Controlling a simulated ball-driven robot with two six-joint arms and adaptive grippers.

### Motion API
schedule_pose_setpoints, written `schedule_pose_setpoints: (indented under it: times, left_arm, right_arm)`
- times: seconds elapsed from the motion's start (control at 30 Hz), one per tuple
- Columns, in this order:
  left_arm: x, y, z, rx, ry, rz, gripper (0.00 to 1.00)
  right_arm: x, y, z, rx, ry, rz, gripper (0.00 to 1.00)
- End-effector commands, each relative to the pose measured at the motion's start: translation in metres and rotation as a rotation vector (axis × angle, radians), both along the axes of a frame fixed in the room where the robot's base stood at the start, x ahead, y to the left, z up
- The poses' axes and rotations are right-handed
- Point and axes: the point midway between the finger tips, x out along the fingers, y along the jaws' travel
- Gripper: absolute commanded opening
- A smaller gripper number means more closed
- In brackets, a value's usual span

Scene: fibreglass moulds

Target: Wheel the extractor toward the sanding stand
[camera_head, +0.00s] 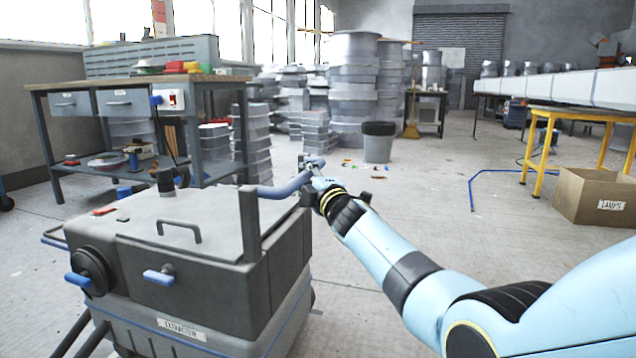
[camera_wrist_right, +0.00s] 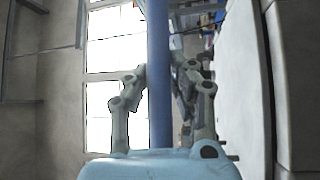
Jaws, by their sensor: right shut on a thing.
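The extractor (camera_head: 190,255) is a grey wheeled box with a label on its front, standing at the lower left of the head view. A blue-grey push handle (camera_head: 283,188) reaches out from its upright post. My right gripper (camera_head: 312,166) is shut on this handle at its far end. In the right wrist view the handle (camera_wrist_right: 159,80) runs vertically between the two fingers (camera_wrist_right: 160,85). My left gripper is not in view. I cannot identify the sanding stand for certain; a long pale piece on yellow trestles (camera_head: 575,112) stands at the right.
A workbench (camera_head: 125,82) with drawers stands behind the extractor at left. A grey bin (camera_head: 378,143) stands ahead, with small coloured scraps beside it. A cardboard box (camera_head: 597,196) and a blue hose (camera_head: 474,190) lie at right. The middle floor is mostly clear.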

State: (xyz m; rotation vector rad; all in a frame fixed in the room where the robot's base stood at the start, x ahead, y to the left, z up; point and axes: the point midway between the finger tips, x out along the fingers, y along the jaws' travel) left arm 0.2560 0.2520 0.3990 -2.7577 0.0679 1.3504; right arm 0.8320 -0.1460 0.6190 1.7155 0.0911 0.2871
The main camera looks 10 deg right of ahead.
Motion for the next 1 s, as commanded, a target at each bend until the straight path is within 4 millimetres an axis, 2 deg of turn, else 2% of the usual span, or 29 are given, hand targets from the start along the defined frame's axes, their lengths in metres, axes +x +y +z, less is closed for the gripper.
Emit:
schedule_pose_setpoints:
  times: [0.4, 0.43, 0.6, 0.87, 1.0]
  left_arm:
    - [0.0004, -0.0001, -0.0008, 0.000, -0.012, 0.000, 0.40]
    - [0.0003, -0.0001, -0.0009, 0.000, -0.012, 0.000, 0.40]
    - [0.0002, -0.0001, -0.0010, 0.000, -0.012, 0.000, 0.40]
    - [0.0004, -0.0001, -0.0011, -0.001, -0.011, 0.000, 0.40]
    - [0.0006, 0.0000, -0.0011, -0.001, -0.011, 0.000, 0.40]
  right_arm:
    - [0.0015, 0.0036, 0.0010, -0.001, -0.001, 0.001, 0.00]
    - [0.0015, 0.0035, 0.0009, -0.001, -0.001, 0.001, 0.24]
    - [0.0014, 0.0029, 0.0005, 0.000, 0.000, 0.000, 0.46]
    - [0.0010, 0.0021, -0.0003, 0.000, 0.001, -0.001, 0.46]
    - [-0.0060, 0.0006, -0.0021, -0.001, 0.001, 0.000, 0.46]
